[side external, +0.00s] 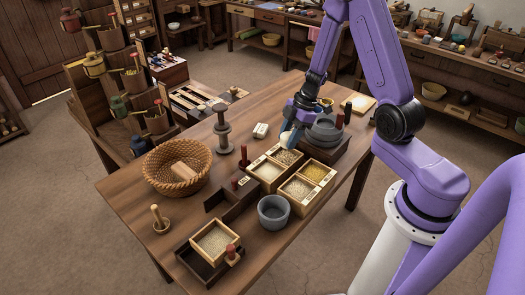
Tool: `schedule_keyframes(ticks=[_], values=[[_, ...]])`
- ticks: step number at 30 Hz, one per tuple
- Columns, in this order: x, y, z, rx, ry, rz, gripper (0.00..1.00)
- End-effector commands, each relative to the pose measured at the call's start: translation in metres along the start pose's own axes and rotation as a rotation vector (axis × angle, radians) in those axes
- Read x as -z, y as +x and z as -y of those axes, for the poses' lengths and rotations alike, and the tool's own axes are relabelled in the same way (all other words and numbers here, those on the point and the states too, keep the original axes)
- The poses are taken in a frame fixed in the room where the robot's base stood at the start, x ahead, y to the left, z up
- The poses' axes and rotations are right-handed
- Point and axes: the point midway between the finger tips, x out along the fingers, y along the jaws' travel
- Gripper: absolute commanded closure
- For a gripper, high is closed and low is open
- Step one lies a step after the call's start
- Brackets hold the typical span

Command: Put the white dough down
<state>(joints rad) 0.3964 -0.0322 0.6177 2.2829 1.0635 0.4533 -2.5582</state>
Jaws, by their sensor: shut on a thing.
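My gripper (290,132) is above the back of the divided wooden grain box, pointing down. It is shut on a small pale thing (286,138) that looks like the white dough. The fingers hide part of it, and its exact shape is too small to tell. A separate whitish block (261,130) lies on the table just left of my gripper.
The wooden table (137,199) holds a wicker basket (150,182) with a tan block, a grey bowl (273,224), a grain box (309,206), a dark spool-shaped stand (224,143) and a grey stone quern (325,131) close right of my gripper. The front-left tabletop has free room.

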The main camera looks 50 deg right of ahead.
Motion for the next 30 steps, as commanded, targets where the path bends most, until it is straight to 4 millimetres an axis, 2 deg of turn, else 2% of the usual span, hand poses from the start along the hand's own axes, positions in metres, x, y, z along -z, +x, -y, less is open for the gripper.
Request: schedule_keyframes(ticks=[13,22,30], values=[[0.001,0.038,-0.075,-0.001,0.000,0.000,0.94],[-0.009,0.078,-0.108,0.001,0.003,0.001,0.94],[-0.011,0.092,-0.120,0.000,0.002,0.000,0.94]])
